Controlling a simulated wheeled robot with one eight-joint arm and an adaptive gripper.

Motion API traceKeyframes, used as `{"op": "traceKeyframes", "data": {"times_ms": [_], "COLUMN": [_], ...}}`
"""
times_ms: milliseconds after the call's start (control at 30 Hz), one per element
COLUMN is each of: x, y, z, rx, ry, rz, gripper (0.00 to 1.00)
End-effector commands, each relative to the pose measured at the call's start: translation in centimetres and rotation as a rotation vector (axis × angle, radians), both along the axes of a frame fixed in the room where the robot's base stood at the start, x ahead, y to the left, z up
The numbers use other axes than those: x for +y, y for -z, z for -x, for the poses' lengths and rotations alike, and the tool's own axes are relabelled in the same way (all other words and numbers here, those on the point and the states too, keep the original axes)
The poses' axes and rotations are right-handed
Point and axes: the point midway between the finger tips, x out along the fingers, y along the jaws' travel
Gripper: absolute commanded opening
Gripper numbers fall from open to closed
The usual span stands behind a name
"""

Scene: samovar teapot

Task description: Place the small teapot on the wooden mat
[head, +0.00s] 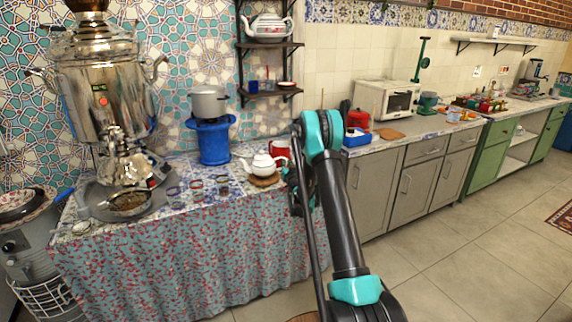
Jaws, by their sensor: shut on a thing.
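The small white teapot (262,165) is upright at the right part of the cloth-covered table, its spout to the left. The round wooden mat (264,182) shows directly under it. The teapot's base looks on or just above the mat; I cannot tell whether they touch. My gripper (288,174) is at the teapot's right side, by its handle, and is shut on the teapot. My own arm hides much of the gripper and the grip itself.
Several small glasses (196,190) stand left of the teapot. A red mug (279,148) is close behind it. A blue stove (213,141) with a grey pot (208,100) and a large samovar (104,95) stand further left. A wall shelf (270,93) is above.

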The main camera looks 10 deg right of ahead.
Motion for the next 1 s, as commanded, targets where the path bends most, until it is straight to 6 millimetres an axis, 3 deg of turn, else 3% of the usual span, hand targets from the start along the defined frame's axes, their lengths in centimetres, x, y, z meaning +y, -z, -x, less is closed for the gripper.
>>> {"op": "traceKeyframes", "data": {"times_ms": [333,367,533,1000], "x": [0.0,0.0,0.0,0.31], "y": [0.29,0.33,0.3,0.06], "z": [0.02,0.03,0.03,0.13], "rx": [0.0,0.0,0.0,0.0], "ry": [0.0,0.0,0.0,0.0], "rz": [-0.002,0.0,0.0,-0.002], "gripper": [0.0,0.14,0.35,0.35]}}
